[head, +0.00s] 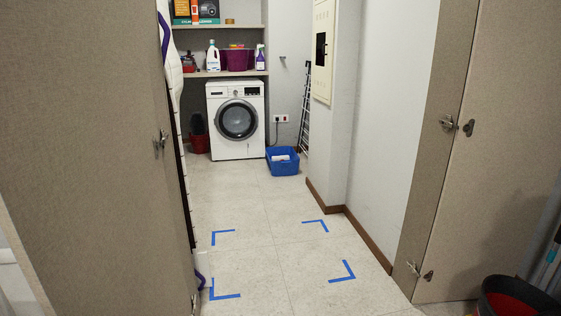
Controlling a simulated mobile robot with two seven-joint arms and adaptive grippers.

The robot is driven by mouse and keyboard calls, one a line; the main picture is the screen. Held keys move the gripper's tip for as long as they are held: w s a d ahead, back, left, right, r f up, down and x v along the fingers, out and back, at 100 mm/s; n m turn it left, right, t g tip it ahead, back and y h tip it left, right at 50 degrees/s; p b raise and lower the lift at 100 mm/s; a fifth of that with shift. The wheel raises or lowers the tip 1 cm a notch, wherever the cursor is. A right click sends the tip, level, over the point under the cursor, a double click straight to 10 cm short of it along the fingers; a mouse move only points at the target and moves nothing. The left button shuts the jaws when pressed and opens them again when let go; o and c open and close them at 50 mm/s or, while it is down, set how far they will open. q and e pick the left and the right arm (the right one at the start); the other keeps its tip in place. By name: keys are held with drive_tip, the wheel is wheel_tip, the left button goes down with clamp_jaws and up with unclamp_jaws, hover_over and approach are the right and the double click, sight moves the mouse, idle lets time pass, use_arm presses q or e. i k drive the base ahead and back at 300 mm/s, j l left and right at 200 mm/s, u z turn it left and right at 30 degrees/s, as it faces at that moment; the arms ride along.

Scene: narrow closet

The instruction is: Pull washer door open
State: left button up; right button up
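A white front-loading washer (228,147) stands at the far end of the narrow closet, under a shelf. Its round dark-glass door (237,120) faces me and looks shut. A control panel runs along the washer's top front. Neither of my grippers shows in the head view, so I cannot see whether they are open or shut. The washer is well away from me, beyond the closet doorway.
Open closet doors stand left (85,130) and right (500,150). A blue basin (283,168) sits right of the washer, a red bucket (199,143) left. A folded ladder (305,115) leans at the right wall. Blue tape corners (225,296) mark clear floor. A black bucket (512,298) stands front right.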

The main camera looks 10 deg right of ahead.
sight(219, 119)
drive_tip(key=i+l+z, duration=0.2)
drive_tip(key=i+l, duration=0.45)
drive_tip(key=i, duration=0.2)
drive_tip(key=i+l+z, duration=0.1)
drive_tip(key=i+l, duration=0.2)
drive_tip(key=i, duration=0.15)
drive_tip(key=i+l, duration=0.2)
drive_tip(key=i, duration=0.25)
drive_tip(key=i+l+u, duration=0.2)
drive_tip(key=i, duration=1.55)
drive_tip(key=i+j, duration=0.15)
drive_tip(key=i, duration=0.4)
drive_tip(key=i+j+z, duration=0.1)
drive_tip(key=i, duration=0.45)
drive_tip(key=i+j, duration=0.2)
drive_tip(key=i, duration=0.35)
drive_tip(key=i+j+z, duration=0.3)
drive_tip(key=i, duration=0.25)
